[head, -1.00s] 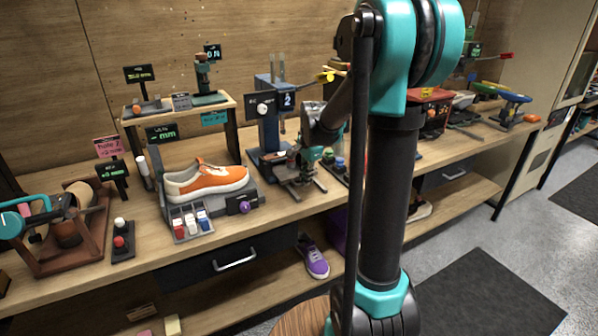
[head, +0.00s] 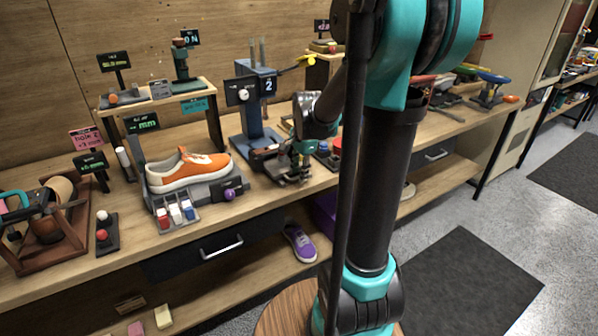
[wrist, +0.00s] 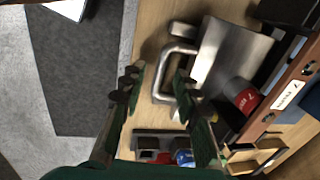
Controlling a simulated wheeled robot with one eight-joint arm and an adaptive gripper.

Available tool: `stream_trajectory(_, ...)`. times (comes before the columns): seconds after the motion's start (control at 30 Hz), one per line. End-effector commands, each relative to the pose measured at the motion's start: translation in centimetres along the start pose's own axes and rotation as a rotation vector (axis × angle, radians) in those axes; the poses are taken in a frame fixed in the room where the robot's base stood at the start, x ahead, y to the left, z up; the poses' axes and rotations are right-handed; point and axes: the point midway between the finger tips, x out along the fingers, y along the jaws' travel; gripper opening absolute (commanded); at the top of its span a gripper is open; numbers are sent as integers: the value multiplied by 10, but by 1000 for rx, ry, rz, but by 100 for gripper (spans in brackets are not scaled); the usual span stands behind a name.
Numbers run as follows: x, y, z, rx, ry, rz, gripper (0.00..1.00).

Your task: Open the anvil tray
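The anvil tray is probably the grey metal plate (wrist: 232,55) with a U-shaped bar handle (wrist: 161,82), seen in the wrist view at the blue press. My gripper (wrist: 158,82) is open, its two dark green fingers spread. In the head view my gripper (head: 303,150) is low over the bench in front of the blue press (head: 257,105), and my arm hides part of that area. The tray's opening is unclear there.
A button box (wrist: 165,146) lies close to the fingers in the wrist view. An orange sneaker (head: 188,168) sits on a stand left of the press. The bench's front edge borders open floor (wrist: 75,75).

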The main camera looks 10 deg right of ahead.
Motion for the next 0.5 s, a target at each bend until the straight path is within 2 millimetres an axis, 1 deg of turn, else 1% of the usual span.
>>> stream_trajectory(0.17,0,0,0,0,0,0,31)
stream_trajectory(0.27,-4,0,0,0,0,0,31)
stream_trajectory(0.37,-14,0,0,0,0,0,31)
stream_trajectory(0.5,-37,0,0,1,0,0,31)
